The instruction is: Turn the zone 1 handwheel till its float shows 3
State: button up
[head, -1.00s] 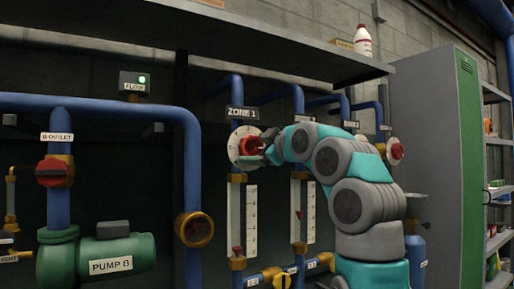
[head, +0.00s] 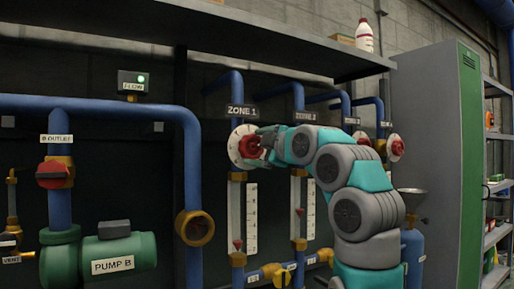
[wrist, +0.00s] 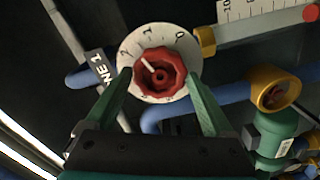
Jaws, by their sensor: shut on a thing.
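The zone 1 handwheel (head: 250,147) is a red lobed knob on a round white numbered dial, under the ZONE 1 label (head: 242,111). In the wrist view the handwheel (wrist: 166,80) sits between my green fingers, its white mark pointing to the upper left. My gripper (head: 266,139) is shut on it; the gripper also shows in the wrist view (wrist: 159,80). The zone 1 float (head: 237,243) is a small red piece in the gauge below, low beside the white scale (head: 251,218). The scale figures are too small to read in the head view.
Zone 2's gauge (head: 310,210) stands close on the right, partly beside my arm. Another red handwheel (head: 396,148) is farther right. A shelf (head: 270,45) runs overhead. Blue pipes (head: 192,170) and green pump B (head: 125,250) lie to the left.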

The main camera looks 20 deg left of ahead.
jog(key=shift+n, duration=0.3)
dwell(0.5)
jog(key=shift+r, duration=0.1)
jog(key=shift+d+r+n, duration=0.15)
jog(key=shift+r+n, duration=0.1)
jog(key=shift+n, duration=0.05)
jog(key=shift+f+n, duration=0.15)
jog(key=shift+n, duration=0.15)
jog(key=shift+f+n, duration=0.1)
jog(key=shift+n, duration=0.3)
jog(key=n, duration=0.2)
jog(key=shift+a+n, duration=0.2)
jog(key=shift+n, duration=0.2)
jog(key=o, duration=1.3)
jog(key=shift+c, duration=0.2)
